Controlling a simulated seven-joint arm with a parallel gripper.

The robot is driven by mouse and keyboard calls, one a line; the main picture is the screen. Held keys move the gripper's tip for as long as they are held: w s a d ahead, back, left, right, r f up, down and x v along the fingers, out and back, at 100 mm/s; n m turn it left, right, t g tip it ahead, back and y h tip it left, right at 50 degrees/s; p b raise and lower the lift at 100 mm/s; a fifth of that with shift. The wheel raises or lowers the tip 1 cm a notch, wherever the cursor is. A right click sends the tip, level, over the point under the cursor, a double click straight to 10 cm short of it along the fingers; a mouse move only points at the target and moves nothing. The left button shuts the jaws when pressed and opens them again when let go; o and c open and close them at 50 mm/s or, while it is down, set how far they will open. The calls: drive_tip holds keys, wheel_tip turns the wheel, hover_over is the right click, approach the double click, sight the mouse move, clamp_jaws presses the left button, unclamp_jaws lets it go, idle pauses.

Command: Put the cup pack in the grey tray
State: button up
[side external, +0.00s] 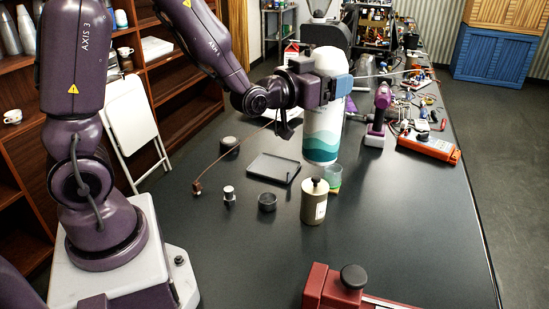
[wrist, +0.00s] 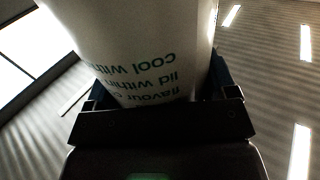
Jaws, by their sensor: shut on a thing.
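The cup pack (side external: 321,130) is a tall white cylinder with teal waves at its lower end. My gripper (side external: 338,88) is shut around its upper part and holds it upright. In the wrist view the cup pack (wrist: 135,45) fills the space between the fingers, with upside-down green print on it. The grey tray (side external: 262,172) lies flat and empty on the dark table, to the left of the cup pack and lower in height. The cup pack's lower end looks raised above the table; the exact gap is hard to tell.
A beige canister (side external: 314,204) and a green-banded glass (side external: 333,180) stand just below the cup pack. A dark bowl (side external: 267,202), a small metal piece (side external: 229,196) and a dark round puck (side external: 229,143) surround the tray. A purple drill (side external: 379,110) stands to the right.

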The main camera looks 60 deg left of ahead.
drive_tip(key=a+n+g+y, duration=0.45)
drive_tip(key=a+y, duration=0.35)
drive_tip(key=a, duration=1.4)
wheel_tip(320, 180, down, 17)
drive_tip(key=shift+s+a+n+t, duration=0.15)
drive_tip(key=shift+a+n+t, duration=0.2)
drive_tip(key=shift+n+t, duration=0.1)
drive_tip(key=shift+f, duration=0.15)
drive_tip(key=shift+f, duration=0.15)
drive_tip(key=o, duration=1.4)
